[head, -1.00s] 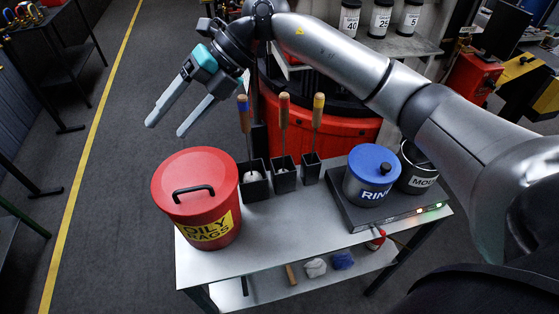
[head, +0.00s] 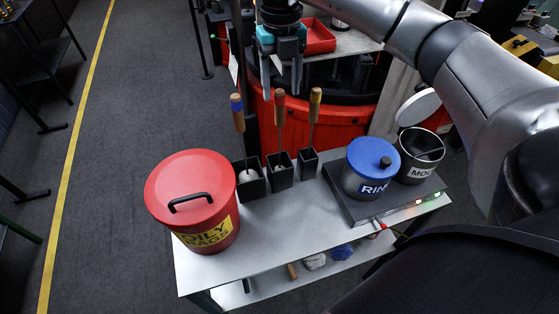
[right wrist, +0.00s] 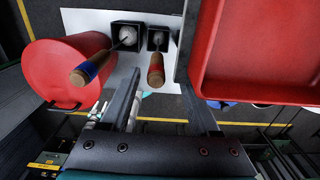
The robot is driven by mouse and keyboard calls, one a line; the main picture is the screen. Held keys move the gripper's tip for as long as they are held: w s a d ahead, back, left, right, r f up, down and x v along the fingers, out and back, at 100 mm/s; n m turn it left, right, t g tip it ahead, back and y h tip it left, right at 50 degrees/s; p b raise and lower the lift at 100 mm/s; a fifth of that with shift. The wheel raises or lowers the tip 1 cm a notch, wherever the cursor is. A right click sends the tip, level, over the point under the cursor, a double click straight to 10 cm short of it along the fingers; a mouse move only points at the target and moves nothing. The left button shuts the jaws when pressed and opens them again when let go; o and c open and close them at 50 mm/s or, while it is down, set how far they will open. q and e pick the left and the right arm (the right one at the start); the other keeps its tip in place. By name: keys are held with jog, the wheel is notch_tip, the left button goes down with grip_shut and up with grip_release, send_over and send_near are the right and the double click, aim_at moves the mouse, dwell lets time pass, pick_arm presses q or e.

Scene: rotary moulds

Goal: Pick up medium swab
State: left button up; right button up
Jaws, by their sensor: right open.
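Three swabs with wooden handles stand in black square holders on the trolley. The middle one, with a red band (head: 280,97), stands in the middle holder (head: 280,174); the blue-banded swab (head: 237,112) is left of it and the yellow-banded swab (head: 315,104) right. No size labels show. My right gripper (head: 281,92) is open, pointing down, its tips close to the middle handle's top in the picture. In the right wrist view, the red-banded handle (right wrist: 156,70) shows between and beyond the open fingers (right wrist: 165,95), with nothing held. The left gripper is not seen.
A red oily-rags can (head: 195,200) stands left of the holders. A blue-lidded rinse pot (head: 370,170) and a mould pot (head: 421,152) stand right. A red tray (head: 319,38) lies behind the gripper. The trolley's front top (head: 270,235) is bare.

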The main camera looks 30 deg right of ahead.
aim_at(280, 123)
jog(key=f, duration=0.2)
jog(key=f+p, duration=0.1)
jog(key=f, duration=0.4)
jog(key=shift+s+a+f, duration=0.1)
jog(key=shift+a+f, duration=0.1)
jog(key=shift+a, duration=0.1)
jog(key=shift+c, duration=0.2)
grip_shut()
jog(key=shift+r, duration=0.1)
